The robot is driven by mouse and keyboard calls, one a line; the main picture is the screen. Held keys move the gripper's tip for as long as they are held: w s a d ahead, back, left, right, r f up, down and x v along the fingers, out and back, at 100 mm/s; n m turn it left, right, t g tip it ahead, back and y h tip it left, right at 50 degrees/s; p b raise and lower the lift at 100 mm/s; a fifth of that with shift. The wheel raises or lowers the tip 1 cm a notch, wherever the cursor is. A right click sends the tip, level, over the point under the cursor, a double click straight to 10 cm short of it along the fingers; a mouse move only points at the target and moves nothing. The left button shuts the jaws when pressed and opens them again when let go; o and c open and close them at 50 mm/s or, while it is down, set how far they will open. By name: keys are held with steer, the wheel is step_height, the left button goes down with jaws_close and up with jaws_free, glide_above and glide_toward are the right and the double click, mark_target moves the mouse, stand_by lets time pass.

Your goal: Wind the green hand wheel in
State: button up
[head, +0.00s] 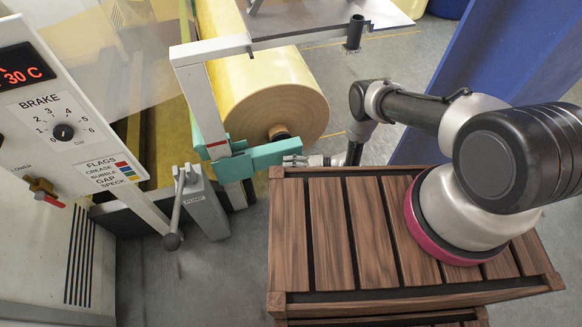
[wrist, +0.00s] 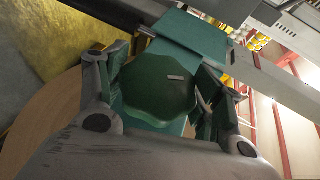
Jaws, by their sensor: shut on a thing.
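The green hand wheel (wrist: 158,88) fills the middle of the wrist view, a dark green lobed knob with a small pale mark on its face. My gripper (wrist: 163,75) has one finger on each side of it and is shut on its rim. The wheel sits against a teal bracket (wrist: 190,45). In the head view my gripper (head: 296,160) is at the right end of the teal bracket arm (head: 262,158). The wheel itself cannot be made out there.
A large yellow roll (head: 262,90) lies behind the bracket, with a white post (head: 200,95) beside it. A grey lever (head: 176,205) stands left of the bracket. A control panel (head: 70,120) with a brake dial is at the left. A blue panel (head: 490,75) rises behind my arm.

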stand_by(0.3)
steer(key=o, duration=1)
steer(key=v, duration=0.7)
steer(key=shift+d+r, duration=0.1)
steer(key=shift+d, duration=0.15)
steer(key=shift+d, duration=0.1)
